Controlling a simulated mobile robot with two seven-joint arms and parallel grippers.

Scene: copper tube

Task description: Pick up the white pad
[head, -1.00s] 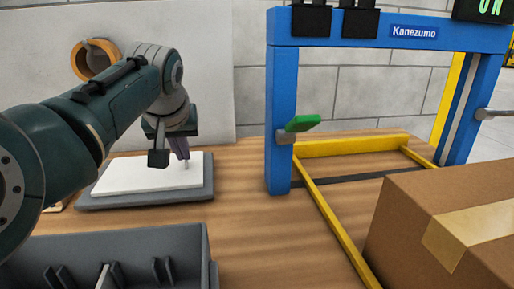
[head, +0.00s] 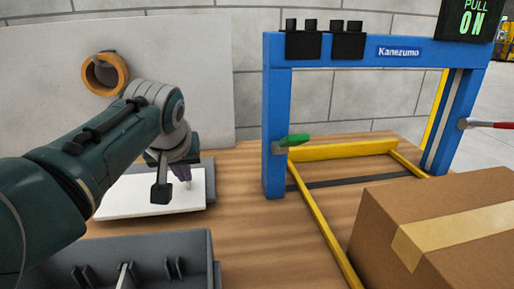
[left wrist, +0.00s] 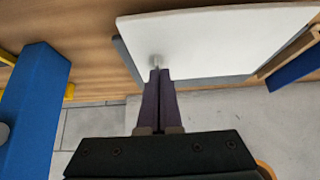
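The white pad (head: 130,202) is on the left in the head view, over a dark grey base (head: 211,183). It sits off to the near side, so the base shows behind it and at its right. My left gripper (head: 182,175) points down at the pad's right part. In the left wrist view my left gripper (left wrist: 158,74) has its fingers together at a small grey knob on the white pad (left wrist: 215,38), and the grey base (left wrist: 127,62) shows past the pad's edges. The exact grip on the knob is small to see. My right gripper is not in view.
A dark grey slotted bin (head: 150,265) stands in front of the pad. A blue frame (head: 276,130) with green and red handles stands right of it, with yellow rails (head: 325,225). A cardboard box (head: 400,245) is at the near right. Bare wood lies between.

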